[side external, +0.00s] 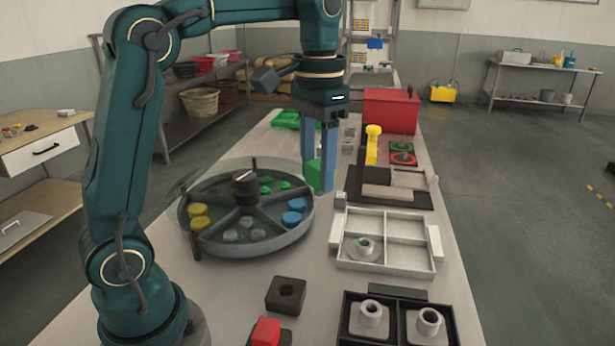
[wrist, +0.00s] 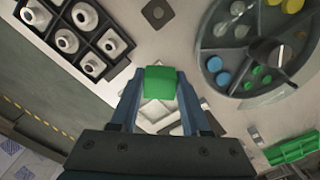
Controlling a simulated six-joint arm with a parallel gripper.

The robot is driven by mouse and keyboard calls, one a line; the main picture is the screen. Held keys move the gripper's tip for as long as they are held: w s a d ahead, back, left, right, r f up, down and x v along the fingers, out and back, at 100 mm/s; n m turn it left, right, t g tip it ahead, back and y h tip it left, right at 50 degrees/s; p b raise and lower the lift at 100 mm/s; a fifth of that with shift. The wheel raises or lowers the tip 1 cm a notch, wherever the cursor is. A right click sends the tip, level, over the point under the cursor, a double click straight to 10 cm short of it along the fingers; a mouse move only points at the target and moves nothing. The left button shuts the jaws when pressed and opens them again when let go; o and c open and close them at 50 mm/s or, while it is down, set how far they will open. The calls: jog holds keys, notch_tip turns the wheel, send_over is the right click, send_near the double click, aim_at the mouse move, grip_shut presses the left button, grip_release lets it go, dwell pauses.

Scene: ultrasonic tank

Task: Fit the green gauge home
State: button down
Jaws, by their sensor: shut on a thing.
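The green gauge (side external: 313,174) is a small green block between the fingers of my gripper (side external: 318,180), held upright above the bench. In the wrist view the green gauge (wrist: 160,80) sits between both fingertips of my gripper (wrist: 160,93), which is shut on it. A dark square block with a hole in its top (side external: 286,293) stands near the front of the bench, well apart from the gauge. It also shows in the wrist view (wrist: 157,12). Whether the hole matches the gauge cannot be told.
A round divided tray (side external: 250,246) with a clear cover holds coloured discs to the left. A pale divided tray (side external: 385,212) and a black tray with grey collared parts (side external: 398,293) lie right. A red block (side external: 266,331) sits in front. A red box (side external: 391,110) stands behind.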

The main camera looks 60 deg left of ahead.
dwell(0.4)
jog(key=shift+w, duration=0.25)
jog(key=shift+w+f, duration=0.1)
jog(key=shift+f, duration=0.25)
notch_tip(320, 180, down, 5)
jog(key=s, duration=0.3)
send_near(283, 278)
jog(key=s+d+r, duration=0.1)
jog(key=d+r, duration=0.1)
jog(key=d, duration=0.1)
jog(key=shift+s+a+f, duration=0.1)
jog(key=shift+f, duration=1.55)
jog(key=shift+s+a+f, duration=0.1)
jog(key=shift+f, duration=1.55)
jog(key=shift+f, duration=1.15)
dwell(0.6)
jog(key=shift+c, duration=1.5)
grip_release()
